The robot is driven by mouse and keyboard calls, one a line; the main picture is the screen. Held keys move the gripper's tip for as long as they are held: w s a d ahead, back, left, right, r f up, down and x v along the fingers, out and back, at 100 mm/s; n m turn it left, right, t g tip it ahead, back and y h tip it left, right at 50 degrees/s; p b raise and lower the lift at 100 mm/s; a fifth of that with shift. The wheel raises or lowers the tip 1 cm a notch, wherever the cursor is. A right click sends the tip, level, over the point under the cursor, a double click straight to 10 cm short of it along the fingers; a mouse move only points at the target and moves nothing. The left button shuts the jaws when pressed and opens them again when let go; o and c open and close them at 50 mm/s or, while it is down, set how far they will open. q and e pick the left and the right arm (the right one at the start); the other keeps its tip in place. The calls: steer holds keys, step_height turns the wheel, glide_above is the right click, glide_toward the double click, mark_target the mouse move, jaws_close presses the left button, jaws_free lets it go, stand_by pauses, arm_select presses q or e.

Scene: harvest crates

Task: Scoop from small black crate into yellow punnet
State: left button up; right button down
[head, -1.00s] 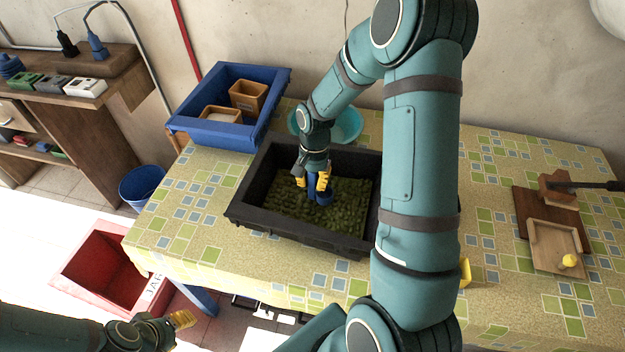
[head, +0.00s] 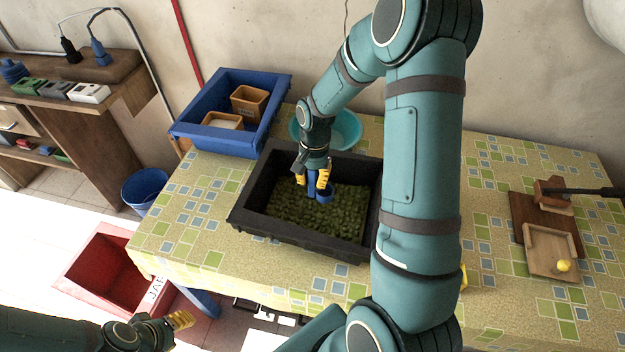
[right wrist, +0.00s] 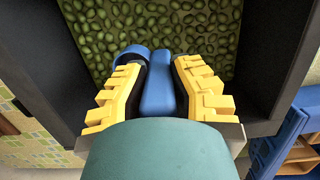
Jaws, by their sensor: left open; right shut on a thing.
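The black crate (head: 290,243) stands on the table and holds a layer of small green olive-like produce (head: 340,218). My right gripper (head: 313,184) is inside the crate's outline, shut on a blue scoop (head: 325,193). In the right wrist view the scoop's blue handle (right wrist: 158,90) lies between the yellow fingers, its round cup just over or touching the produce; I cannot tell which. A small yellow thing (head: 464,278), perhaps the yellow punnet, is mostly hidden behind my right arm. My left gripper (head: 181,320) is open and empty at lower left, off the table.
A blue crate (head: 205,140) with two brown containers stands behind left, beside a turquoise bowl (head: 347,130). A wooden tray (head: 550,263) with a yellow object lies at right. A red crate (head: 95,268) and blue bucket (head: 146,188) stand below the table's left edge.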

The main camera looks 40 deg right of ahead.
steer(key=shift+r+p, duration=2.95)
steer(key=shift+r, duration=1.45)
steer(key=shift+f, duration=0.1)
